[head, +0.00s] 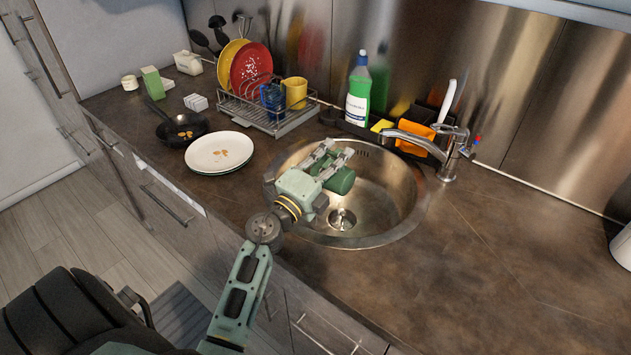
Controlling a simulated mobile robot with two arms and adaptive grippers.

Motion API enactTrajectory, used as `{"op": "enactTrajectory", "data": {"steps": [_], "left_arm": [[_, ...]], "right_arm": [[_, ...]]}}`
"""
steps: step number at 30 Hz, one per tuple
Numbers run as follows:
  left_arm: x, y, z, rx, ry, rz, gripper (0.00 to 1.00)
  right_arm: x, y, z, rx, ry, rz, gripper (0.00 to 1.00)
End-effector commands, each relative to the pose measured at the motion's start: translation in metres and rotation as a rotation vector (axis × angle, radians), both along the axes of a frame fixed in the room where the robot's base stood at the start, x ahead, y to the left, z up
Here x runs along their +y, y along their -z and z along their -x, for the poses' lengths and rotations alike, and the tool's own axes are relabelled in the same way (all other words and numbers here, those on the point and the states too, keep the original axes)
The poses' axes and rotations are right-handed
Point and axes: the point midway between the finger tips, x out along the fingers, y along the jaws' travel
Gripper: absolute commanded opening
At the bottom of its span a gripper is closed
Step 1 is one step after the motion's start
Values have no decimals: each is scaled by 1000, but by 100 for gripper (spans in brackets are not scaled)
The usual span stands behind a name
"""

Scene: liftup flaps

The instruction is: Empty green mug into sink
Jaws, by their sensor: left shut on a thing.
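My left gripper (331,163) is over the round metal sink (385,200), shut on the green mug (342,180). The mug appears tipped onto its side, partly hidden by the fingers. Its opening and contents do not show clearly. The drain (342,219) shows below the mug in the basin. My right gripper is not in view.
The tap (425,132) reaches over the sink's far right edge. A soap bottle (358,95) stands behind the sink. A dish rack (270,115), white plate (218,152) and black pan (180,130) are at left. The right counter (510,260) is mostly clear.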

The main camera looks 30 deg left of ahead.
Motion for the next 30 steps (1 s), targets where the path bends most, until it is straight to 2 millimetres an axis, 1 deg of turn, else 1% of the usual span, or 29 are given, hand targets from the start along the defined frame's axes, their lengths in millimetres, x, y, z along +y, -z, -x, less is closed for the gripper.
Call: {"op": "enactTrajectory", "data": {"steps": [1, 8, 9, 11, 15, 17, 19, 23, 27, 30], "left_arm": [[2, -5, 0, 0, -2, 16, 0], [15, -11, -1, 7, -1, 134, 0], [16, -10, -1, 8, 1, 152, 0], [13, -4, -1, 4, 2, 130, 0], [-8, 14, 1, -10, 2, -69, 0], [-15, 17, 1, -14, 1, -151, 0], [-26, 16, 2, -17, 1, -211, 0], [-28, 11, 2, -17, -1, -228, 0], [-34, 16, 2, -19, 0, -261, 0], [-42, 21, 3, -21, 1, -324, 0]], "right_arm": [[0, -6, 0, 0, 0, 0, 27], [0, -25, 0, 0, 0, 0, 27], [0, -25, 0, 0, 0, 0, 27], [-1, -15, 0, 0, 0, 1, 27], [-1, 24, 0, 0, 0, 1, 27], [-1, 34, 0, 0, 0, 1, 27], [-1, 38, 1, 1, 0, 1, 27], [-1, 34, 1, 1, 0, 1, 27], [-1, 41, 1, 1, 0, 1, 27], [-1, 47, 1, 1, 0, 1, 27]]}}
